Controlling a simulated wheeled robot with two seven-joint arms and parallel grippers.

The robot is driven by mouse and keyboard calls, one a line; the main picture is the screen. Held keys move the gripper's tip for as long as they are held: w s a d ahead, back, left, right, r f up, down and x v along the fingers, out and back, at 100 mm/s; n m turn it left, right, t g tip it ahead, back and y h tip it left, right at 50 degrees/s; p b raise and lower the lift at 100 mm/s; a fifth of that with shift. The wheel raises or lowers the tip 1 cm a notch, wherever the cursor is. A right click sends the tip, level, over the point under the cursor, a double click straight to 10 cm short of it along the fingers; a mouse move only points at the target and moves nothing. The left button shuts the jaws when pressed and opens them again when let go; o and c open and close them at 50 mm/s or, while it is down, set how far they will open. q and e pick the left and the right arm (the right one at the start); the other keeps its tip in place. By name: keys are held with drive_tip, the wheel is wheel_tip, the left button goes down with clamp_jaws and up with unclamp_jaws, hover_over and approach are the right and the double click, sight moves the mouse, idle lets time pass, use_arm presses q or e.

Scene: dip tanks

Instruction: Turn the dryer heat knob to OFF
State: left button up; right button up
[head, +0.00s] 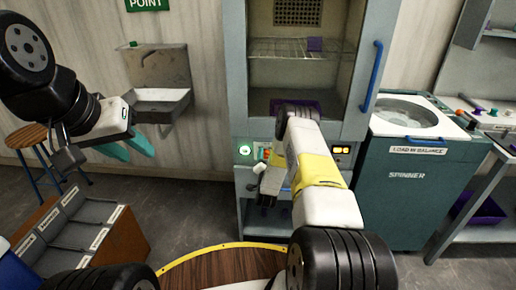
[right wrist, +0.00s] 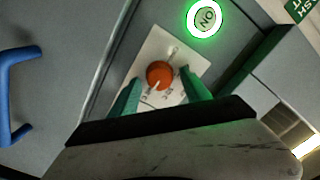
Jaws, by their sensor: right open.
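The orange dryer heat knob (right wrist: 160,75) sits on a pale plate (right wrist: 150,52) in the right wrist view. A light pointer mark shows on its lower side; the labels are too small to read. My right gripper (right wrist: 161,78) is open, with one green finger on each side of the knob; contact cannot be told. In the head view my right arm hides much of the dryer's panel. The dryer (head: 238,70) is the tall grey cabinet. A green lit ON button (right wrist: 206,18) is near the knob. My left gripper (head: 128,148) is open and empty at the left, away from the dryer.
The dryer's blue door handle (head: 371,76) is at its right edge. The spinner (head: 410,190) stands to the right. A wall sink (head: 160,98), a wooden stool (head: 27,136) and a labelled sectioned bin (head: 125,240) are at the left.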

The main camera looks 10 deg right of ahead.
drive_tip(key=shift+w, duration=0.1)
clamp_jaws()
